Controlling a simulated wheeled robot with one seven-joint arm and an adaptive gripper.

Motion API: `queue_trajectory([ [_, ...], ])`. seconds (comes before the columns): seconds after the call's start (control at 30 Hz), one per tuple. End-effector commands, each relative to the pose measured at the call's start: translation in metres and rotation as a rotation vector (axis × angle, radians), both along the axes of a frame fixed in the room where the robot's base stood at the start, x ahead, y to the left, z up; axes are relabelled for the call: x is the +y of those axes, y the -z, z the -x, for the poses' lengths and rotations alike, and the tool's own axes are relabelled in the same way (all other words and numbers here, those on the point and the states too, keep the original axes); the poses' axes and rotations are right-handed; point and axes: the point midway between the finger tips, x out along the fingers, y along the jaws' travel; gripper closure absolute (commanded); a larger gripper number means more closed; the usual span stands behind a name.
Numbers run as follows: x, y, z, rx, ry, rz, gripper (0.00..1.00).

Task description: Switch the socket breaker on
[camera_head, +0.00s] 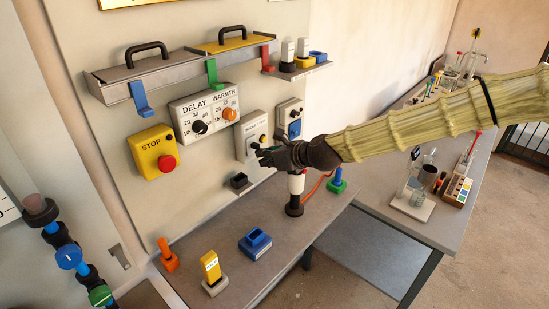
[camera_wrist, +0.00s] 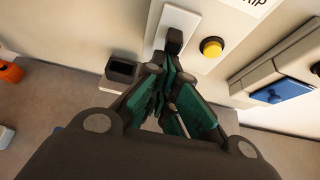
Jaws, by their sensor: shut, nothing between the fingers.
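A pale breaker panel (camera_head: 241,146) with a small label and a yellow button hangs on the wall, partly hidden by my gripper. In the wrist view the yellow button (camera_wrist: 211,47) sits right of a pale upright plate (camera_wrist: 187,18) that bears a black lever (camera_wrist: 174,38). "RIP" shows at the top edge. My gripper (camera_head: 262,153) is in front of the panel's lower part. In the wrist view its fingertips (camera_wrist: 168,68) are shut and empty, just below the lever. I cannot tell whether they touch it. The lever's on or off position is unclear.
A socket box with a blue cover (camera_head: 294,129) is right of the panel. A black holder (camera_head: 239,181) is below it. The dial panel (camera_head: 205,112) and yellow stop box (camera_head: 151,151) are to the left. A white-and-black upright object (camera_head: 295,186) stands on the bench below my wrist.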

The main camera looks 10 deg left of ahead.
Motion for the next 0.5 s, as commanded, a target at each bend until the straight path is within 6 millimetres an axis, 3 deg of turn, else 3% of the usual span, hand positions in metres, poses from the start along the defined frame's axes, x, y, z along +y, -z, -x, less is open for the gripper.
queue_trajectory([
  [0.17, 0.0109, -0.0047, 0.0030, 0.000, -0.015, -0.003, 1.00],
  [0.5, 0.0099, -0.0056, 0.0027, -0.001, -0.014, -0.003, 1.00],
])
